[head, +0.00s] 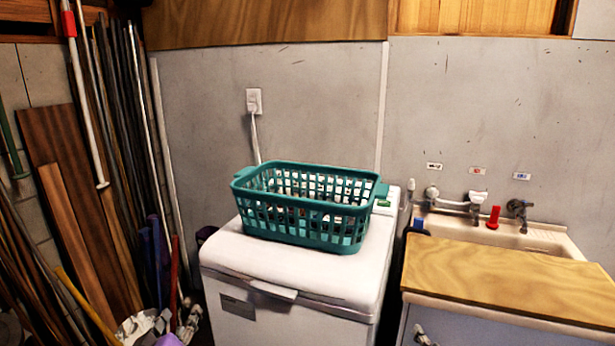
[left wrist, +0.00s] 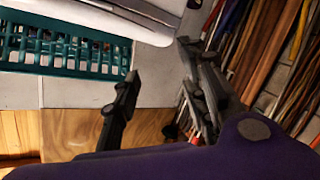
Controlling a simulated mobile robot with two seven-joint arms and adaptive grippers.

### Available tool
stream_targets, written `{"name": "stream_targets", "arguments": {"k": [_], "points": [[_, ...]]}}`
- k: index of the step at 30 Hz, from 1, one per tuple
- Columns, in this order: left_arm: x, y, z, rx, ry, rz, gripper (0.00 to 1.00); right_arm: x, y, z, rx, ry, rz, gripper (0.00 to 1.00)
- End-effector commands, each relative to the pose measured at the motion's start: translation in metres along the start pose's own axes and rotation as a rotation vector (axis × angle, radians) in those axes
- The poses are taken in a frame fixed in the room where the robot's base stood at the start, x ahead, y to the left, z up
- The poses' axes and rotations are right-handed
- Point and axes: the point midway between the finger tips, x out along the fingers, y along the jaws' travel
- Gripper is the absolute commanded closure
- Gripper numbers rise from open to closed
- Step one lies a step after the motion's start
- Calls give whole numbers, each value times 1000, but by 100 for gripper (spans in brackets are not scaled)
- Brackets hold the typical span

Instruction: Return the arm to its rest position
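My left gripper (left wrist: 158,78) shows in the left wrist view, with its dark fingers spread apart and nothing between them. Its purple body (left wrist: 200,158) fills the bottom of that view. The gripper is clear of the teal laundry basket (left wrist: 62,68), which shows at the upper left there. In the head view I cannot make out the left gripper's fingers. My right gripper is in neither view.
The teal basket (head: 302,221) stands on a white lidded appliance (head: 290,272). To its right are a sink (head: 530,238) with taps and a wooden-topped cabinet (head: 500,272). Boards and poles (head: 75,190) lean along the left wall.

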Motion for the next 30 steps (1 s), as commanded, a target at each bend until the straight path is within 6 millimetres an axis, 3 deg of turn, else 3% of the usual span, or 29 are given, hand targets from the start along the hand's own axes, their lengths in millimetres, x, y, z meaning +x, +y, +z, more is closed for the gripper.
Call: {"name": "stream_targets", "arguments": {"k": [1,5,9,15,18,21,25,30], "points": [[-14,-10,22,96,-34,-11,60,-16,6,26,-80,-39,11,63],[-60,-35,92,326,-135,-16,60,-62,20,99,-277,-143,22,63],[-129,-63,168,498,-273,-5,60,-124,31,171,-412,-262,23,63],[-240,-98,251,580,-477,-2,60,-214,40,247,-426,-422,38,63],[-286,-112,275,581,-558,-13,60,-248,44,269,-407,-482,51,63],[-316,-124,286,579,-607,-29,60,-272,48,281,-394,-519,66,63],[-334,-134,290,577,-633,-48,60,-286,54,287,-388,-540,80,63],[-336,-136,292,575,-637,-52,60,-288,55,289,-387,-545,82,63]]}}
